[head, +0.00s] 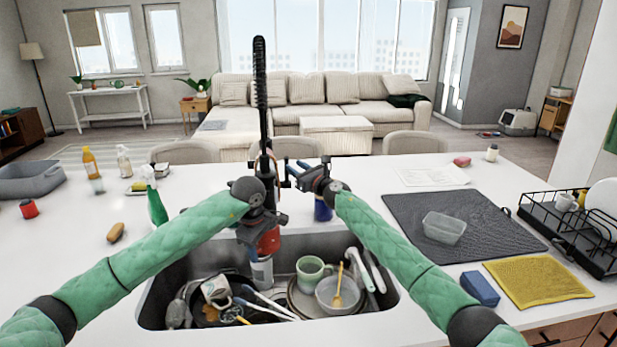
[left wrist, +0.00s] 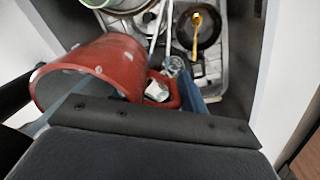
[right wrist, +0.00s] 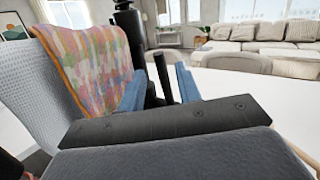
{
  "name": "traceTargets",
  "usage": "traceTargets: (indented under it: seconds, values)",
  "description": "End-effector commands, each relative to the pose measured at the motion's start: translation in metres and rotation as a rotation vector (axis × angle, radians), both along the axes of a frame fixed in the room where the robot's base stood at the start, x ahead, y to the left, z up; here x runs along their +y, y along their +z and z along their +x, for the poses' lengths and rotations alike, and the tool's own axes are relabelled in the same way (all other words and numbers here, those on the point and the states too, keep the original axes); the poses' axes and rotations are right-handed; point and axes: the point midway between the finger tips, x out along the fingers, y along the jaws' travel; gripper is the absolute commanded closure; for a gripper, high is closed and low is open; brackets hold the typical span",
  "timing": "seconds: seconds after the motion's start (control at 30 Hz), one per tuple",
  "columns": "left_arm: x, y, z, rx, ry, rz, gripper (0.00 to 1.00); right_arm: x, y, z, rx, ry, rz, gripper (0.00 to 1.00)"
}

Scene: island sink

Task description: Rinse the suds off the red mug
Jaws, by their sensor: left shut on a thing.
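My left gripper (head: 262,232) is shut on the red mug (head: 269,242) over the left-middle part of the sink (head: 160,285), beside the tall black faucet (head: 260,100). In the left wrist view the red mug (left wrist: 90,75) is tilted on its side, with its handle at the finger. A few small pale spots show on its outside. My right gripper (head: 303,176) is beside the faucet, to its right. In the right wrist view its blue fingers (right wrist: 160,88) are apart, with a thin dark bar showing between them. I cannot tell whether they touch it.
The sink holds a green mug (head: 312,270), a bowl (head: 338,293), a pan and utensils. A green spray bottle (head: 156,205) stands left. A dark mat (head: 465,222) with a clear container (head: 444,228), a yellow cloth (head: 537,281) and a dish rack (head: 570,235) are right.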

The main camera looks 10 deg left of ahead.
Motion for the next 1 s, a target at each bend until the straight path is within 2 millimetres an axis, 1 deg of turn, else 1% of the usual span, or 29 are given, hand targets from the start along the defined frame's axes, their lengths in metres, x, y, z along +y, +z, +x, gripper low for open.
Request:
traceTargets:
  seconds: [0.1,0.43,0.63,1.0]
  values:
    - [0.000,0.001,0.000,-0.001,0.000,0.000,0.95,-0.012,-0.002,-0.008,-0.002,-0.001,-0.002,0.66]
    - [0.000,0.001,0.000,-0.001,0.000,0.000,0.95,-0.038,-0.006,-0.030,-0.002,-0.001,-0.002,0.66]
    - [0.000,0.001,0.000,-0.001,0.000,0.000,0.95,-0.045,-0.008,-0.036,0.000,0.000,0.000,0.66]
    - [0.000,0.001,0.000,-0.001,0.000,0.000,0.95,-0.046,-0.009,-0.038,0.000,-0.001,0.000,0.66]
